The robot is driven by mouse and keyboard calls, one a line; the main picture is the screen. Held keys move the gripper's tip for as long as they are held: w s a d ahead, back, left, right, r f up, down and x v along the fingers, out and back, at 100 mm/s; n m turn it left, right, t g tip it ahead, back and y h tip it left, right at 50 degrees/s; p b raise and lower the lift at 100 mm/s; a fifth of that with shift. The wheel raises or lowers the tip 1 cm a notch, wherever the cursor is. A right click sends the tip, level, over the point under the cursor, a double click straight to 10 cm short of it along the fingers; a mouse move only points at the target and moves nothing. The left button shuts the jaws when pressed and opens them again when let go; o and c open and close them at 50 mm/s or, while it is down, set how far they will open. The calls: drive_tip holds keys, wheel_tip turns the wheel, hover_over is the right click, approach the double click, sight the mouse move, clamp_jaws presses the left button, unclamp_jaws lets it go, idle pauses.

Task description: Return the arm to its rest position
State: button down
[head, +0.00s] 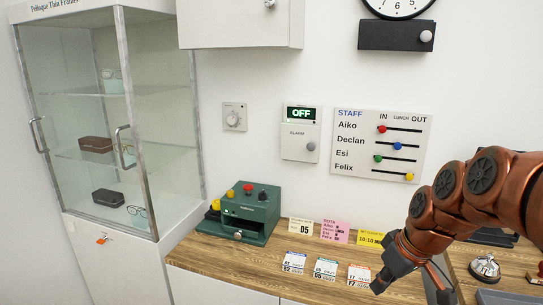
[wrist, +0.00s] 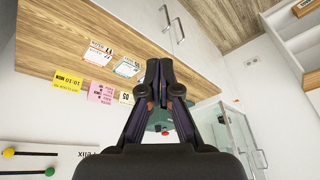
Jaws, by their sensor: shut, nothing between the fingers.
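My copper-coloured arm (head: 465,195) reaches in from the right side of the head view and bends down over the wooden counter (head: 215,255). My dark gripper (head: 380,285) is at its lower end, beside the small cards at the counter's front. In the wrist view my gripper (wrist: 160,72) points away from the camera with its two fingers together and nothing held. I cannot tell from these views how high the fingertips are above the counter.
A green machine (head: 245,215) stands on the counter's left. Several cards (head: 297,263) lie near my gripper. A bell (head: 484,267) sits right of my arm. A staff board (head: 381,145) and alarm box (head: 300,142) are on the wall. A glass cabinet (head: 62,205) stands left.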

drive_tip(key=s+a+f+m+g+h, duration=0.1)
drive_tip(key=s+a+f+m+g, duration=0.1)
drive_tip(key=s, duration=1)
drive_tip(key=s+a+f+m+g+h+p, duration=0.1)
drive_tip(key=s+a+f+m+g, duration=0.1)
drive_tip(key=s, duration=1)
drive_tip(key=shift+s+a+f+m+g, duration=0.25)
drive_tip(key=shift+f+m+g, duration=0.05)
drive_tip(key=shift+f+m, duration=0.4)
